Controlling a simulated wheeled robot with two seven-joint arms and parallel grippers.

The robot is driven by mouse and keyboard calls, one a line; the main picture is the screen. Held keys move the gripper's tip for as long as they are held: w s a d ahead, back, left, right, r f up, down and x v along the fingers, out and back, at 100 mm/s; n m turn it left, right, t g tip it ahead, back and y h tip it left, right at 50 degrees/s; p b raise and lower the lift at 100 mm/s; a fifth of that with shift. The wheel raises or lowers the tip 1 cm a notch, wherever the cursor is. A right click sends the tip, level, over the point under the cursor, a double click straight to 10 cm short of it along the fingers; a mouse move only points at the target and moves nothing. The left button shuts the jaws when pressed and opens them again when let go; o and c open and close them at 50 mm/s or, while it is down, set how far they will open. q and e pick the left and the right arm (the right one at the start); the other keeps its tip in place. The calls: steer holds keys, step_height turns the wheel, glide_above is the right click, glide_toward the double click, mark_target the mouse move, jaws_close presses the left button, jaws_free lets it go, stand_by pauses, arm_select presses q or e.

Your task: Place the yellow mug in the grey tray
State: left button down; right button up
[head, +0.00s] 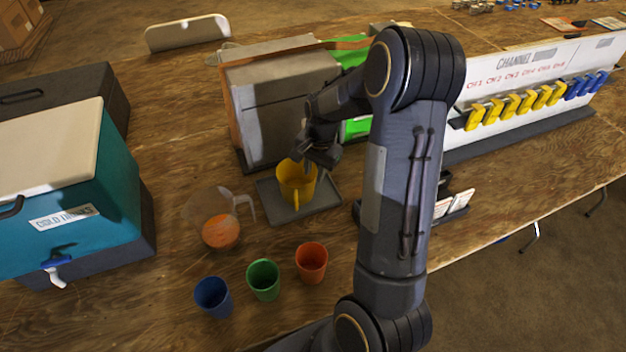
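The yellow mug (296,187) is upright over the grey tray (268,212), its handle facing the front. I cannot tell whether its base touches the tray. My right gripper (309,166) is at the mug's upper rim, with its fingers pointing down around the rim. The fingers are small and dark, so I cannot tell whether they are closed on the rim. My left gripper is not in view.
A clear pitcher with orange liquid (221,231) stands left of the tray. Blue (213,296), green (263,280) and orange (311,262) cups stand in front. A grey box (280,100) is behind the tray. A teal cooler (75,190) is at left; a charger rack (530,90) at right.

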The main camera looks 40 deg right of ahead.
steer(key=s+a+r+n+t+y, duration=0.1)
steer(key=s+a+r+n, duration=0.3)
steer(key=r, duration=0.7)
steer(key=s+a+r+n+t+y, duration=0.2)
steer(key=s+a+n, duration=0.6)
steer(key=s+a, duration=0.6)
steer(key=shift+s+a+r+n+t, duration=0.4)
steer(key=shift+s+r+t, duration=0.3)
steer(key=shift+s, duration=0.55)
